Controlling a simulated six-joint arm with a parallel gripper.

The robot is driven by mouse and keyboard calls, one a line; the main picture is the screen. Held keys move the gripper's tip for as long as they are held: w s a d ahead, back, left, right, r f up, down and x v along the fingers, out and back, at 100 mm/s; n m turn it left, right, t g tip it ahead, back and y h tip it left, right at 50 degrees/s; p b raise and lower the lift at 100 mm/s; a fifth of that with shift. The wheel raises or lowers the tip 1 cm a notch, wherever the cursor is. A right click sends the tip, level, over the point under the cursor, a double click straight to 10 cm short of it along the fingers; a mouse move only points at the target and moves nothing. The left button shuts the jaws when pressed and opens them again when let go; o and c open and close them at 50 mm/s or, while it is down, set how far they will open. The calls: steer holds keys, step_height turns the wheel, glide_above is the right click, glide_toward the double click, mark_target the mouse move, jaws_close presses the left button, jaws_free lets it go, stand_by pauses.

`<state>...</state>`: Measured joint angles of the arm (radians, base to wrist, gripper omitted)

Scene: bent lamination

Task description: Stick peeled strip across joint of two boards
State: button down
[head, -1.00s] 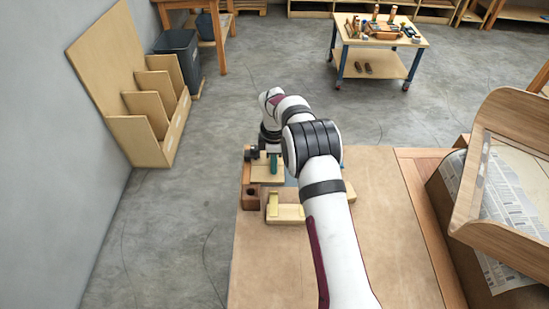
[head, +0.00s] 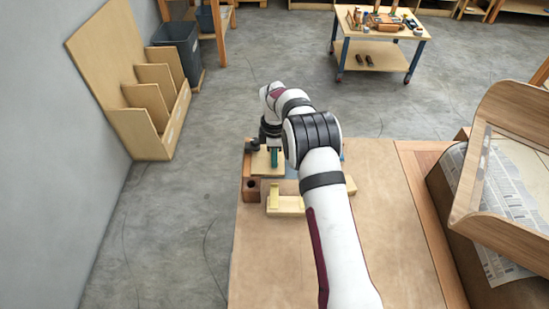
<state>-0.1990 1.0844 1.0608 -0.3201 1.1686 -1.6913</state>
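My gripper (head: 273,152) is at the far left corner of the workbench (head: 385,225), pointing down over a pale board (head: 260,164). A teal piece (head: 274,158) shows at the fingertips; I cannot tell whether the fingers are shut on it or merely beside it. A second light wooden piece (head: 288,206), with a raised block at its left end, lies nearer on the bench. My arm hides part of it and the area right of the gripper. I cannot make out a peeled strip or a joint between two boards.
A reddish-brown block with a hole (head: 251,190) stands at the bench's left edge. A curved wooden form (head: 520,130) with newspaper (head: 510,195) takes up the right side. The middle of the bench right of my arm is bare. A tool cart (head: 375,47) stands farther back.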

steer(key=shift+f, duration=0.25)
stand_by(0.5)
steer(key=c, duration=1.6)
jaws_free()
steer(key=c, duration=1)
jaws_free()
steer(key=shift+o, duration=0.2)
steer(key=shift+o, duration=1.3)
steer(key=shift+r, duration=2.55)
